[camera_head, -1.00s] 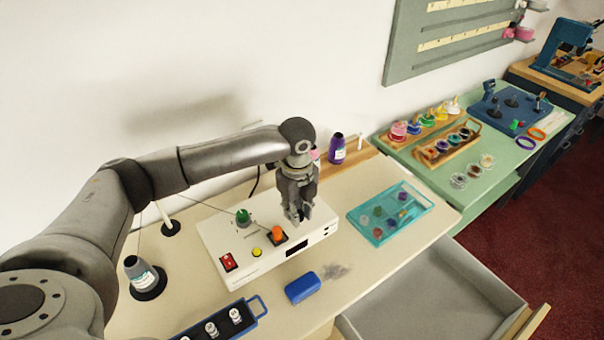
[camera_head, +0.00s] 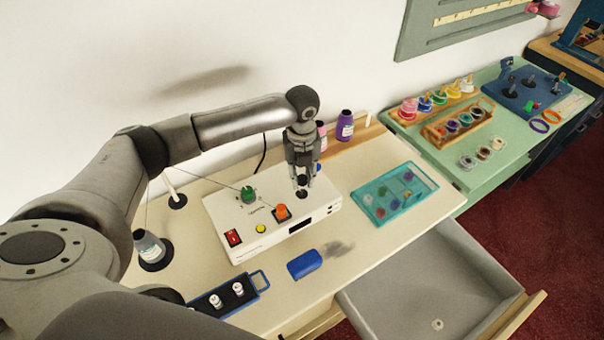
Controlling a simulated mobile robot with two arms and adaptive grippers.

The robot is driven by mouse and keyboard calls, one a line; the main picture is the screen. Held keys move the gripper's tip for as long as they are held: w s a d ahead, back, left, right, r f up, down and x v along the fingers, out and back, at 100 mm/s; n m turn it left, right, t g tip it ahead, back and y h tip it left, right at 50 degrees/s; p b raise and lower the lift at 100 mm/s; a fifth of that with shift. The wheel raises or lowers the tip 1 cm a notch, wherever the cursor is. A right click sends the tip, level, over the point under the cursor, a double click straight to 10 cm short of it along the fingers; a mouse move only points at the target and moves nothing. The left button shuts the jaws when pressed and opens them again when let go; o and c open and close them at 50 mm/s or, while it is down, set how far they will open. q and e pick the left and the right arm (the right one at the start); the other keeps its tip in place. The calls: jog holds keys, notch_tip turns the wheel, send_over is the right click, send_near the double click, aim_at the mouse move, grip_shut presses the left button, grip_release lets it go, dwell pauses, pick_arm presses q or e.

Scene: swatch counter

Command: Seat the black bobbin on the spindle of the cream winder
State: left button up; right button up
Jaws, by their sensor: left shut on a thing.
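The cream winder (camera_head: 221,214) sits on the pale table. It has a red switch, a yellow button, a green knob and an orange piece on top. My left gripper (camera_head: 302,186) points down over the winder's right end, close to its top face. It is shut on a small dark thing, which looks like the black bobbin (camera_head: 301,193). The fingers hide most of it. The spindle cannot be made out, so I cannot tell whether the bobbin is around it or above it. My right gripper is not in view.
A blue block (camera_head: 304,264) lies before the winder. A teal tray (camera_head: 373,216) of bobbins is to the right. A blue rack (camera_head: 259,279) and a thread cone (camera_head: 149,246) are left. Purple bottle (camera_head: 345,126) stands behind. An open drawer (camera_head: 410,295) juts out in front.

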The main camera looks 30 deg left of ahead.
pick_arm(q)
jog(key=shift+f+b, duration=1.4)
jog(key=shift+b, duration=0.05)
jog(key=shift+f, duration=0.9)
jog(key=o, duration=0.8)
jog(key=shift+c, duration=0.2)
